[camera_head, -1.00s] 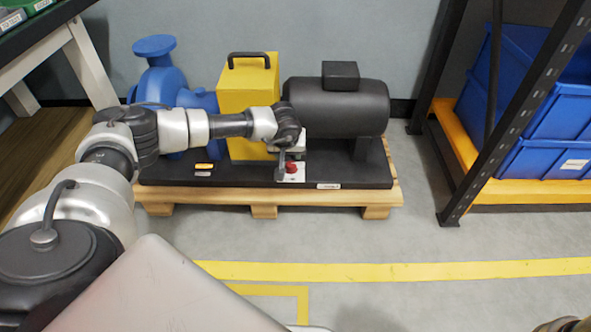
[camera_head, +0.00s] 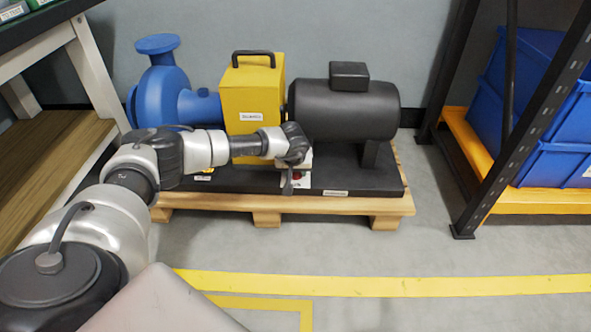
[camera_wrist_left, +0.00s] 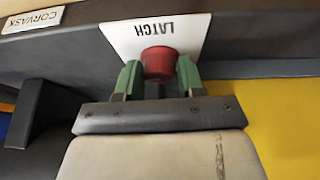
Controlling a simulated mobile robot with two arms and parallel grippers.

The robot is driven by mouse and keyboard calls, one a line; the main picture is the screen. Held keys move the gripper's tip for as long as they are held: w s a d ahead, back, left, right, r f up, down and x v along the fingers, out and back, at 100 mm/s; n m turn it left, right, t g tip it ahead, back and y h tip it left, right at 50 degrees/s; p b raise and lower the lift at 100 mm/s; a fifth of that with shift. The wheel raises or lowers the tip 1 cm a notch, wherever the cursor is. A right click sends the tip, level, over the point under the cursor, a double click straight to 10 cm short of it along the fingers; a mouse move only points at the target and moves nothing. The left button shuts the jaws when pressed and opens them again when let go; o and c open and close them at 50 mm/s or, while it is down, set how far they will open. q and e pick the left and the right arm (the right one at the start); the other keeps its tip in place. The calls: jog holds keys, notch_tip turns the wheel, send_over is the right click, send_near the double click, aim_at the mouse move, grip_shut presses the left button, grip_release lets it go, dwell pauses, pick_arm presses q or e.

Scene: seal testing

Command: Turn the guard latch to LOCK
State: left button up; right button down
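The guard latch is a red round knob (camera_wrist_left: 159,64) on a white plate (camera_wrist_left: 160,32) printed LATCH, which reads upside down in the left wrist view. In the head view the knob (camera_head: 296,175) shows small and partly covered at the front of the black base, below the yellow guard (camera_head: 252,90). My left gripper (camera_wrist_left: 161,79) has its two green fingers on either side of the knob, seemingly touching both sides. In the head view the left gripper (camera_head: 288,184) points down at the plate. LOCK marking and knob angle cannot be read. My right gripper is out of view.
A blue pump (camera_head: 160,95) and black motor (camera_head: 345,108) share the base on a wooden pallet (camera_head: 340,204). A shelf rack (camera_head: 484,165) with blue bins (camera_head: 560,165) stands right, a workbench (camera_head: 60,152) left. Floor in front is clear, with yellow lines (camera_head: 400,286).

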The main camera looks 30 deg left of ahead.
pick_arm(q)
jog(key=c, duration=0.5)
jog(key=shift+o, duration=0.2)
jog(key=shift+d+r+n+p, duration=0.1)
jog(key=shift+r+n+p, duration=0.1)
jog(key=shift+n+p, duration=0.6)
jog(key=shift+n+g+y+p, duration=0.4)
jog(key=shift+n+y+p, duration=0.2)
jog(key=shift+n+p, duration=0.45)
jog(key=shift+w+d+f+n+g+y+p, duration=0.1)
jog(key=shift+n+g+y+p, duration=0.05)
jog(key=shift+n+p, duration=0.35)
jog(key=shift+w+n+g+y+p, duration=0.15)
jog(key=shift+n+p, duration=0.1)
jog(key=shift+n, duration=0.3)
jog(key=shift+n+g, duration=0.5)
jog(key=shift+n, duration=0.9)
jog(key=shift+f+p, duration=0.1)
jog(key=shift+p, duration=0.2)
